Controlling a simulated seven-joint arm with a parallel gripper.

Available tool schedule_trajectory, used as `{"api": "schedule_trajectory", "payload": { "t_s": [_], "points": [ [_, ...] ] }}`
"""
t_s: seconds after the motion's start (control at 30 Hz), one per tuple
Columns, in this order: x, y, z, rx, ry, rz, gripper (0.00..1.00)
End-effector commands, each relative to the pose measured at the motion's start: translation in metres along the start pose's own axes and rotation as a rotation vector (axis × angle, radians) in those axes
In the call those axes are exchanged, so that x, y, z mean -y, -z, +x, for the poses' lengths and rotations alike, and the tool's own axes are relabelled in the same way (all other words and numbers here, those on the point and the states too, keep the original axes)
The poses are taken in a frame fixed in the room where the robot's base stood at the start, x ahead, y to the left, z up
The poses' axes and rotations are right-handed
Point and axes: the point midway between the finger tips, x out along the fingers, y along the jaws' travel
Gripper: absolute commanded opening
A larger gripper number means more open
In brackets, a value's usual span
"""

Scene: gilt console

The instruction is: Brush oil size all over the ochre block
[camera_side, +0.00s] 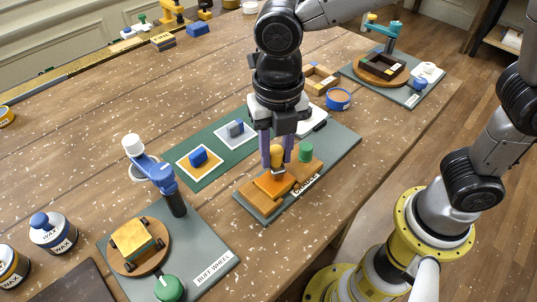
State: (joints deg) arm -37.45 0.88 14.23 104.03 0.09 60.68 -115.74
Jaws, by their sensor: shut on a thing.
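My gripper (277,152) points straight down, its two purple fingers closed around an orange-yellow knob-handled tool (277,157), which looks like a brush. The tool's lower end is at or just above a flat orange block (272,186); I cannot tell whether they touch. I cannot tell for sure whether this is the ochre block. Another yellowish block (132,236) with dark corners sits on a round wooden wheel (158,258) at lower left. Any oil coating is too small to tell.
A green knob (305,152) stands close right of the orange block. A green mat (215,171) holds two cards with blocks. Wax jars (52,233) stand left. Bare table (80,140) lies at upper left.

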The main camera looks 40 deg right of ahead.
Motion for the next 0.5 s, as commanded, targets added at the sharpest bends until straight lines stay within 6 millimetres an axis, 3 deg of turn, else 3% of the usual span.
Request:
{"api": "schedule_trajectory", "payload": {
  "t_s": [0.37, 0.5],
  "points": [
    [0.021, -0.010, 0.001, -0.001, 0.001, 0.002, 0.00],
    [0.014, -0.007, 0.000, -0.001, 0.001, -0.002, 0.00]
  ]
}}
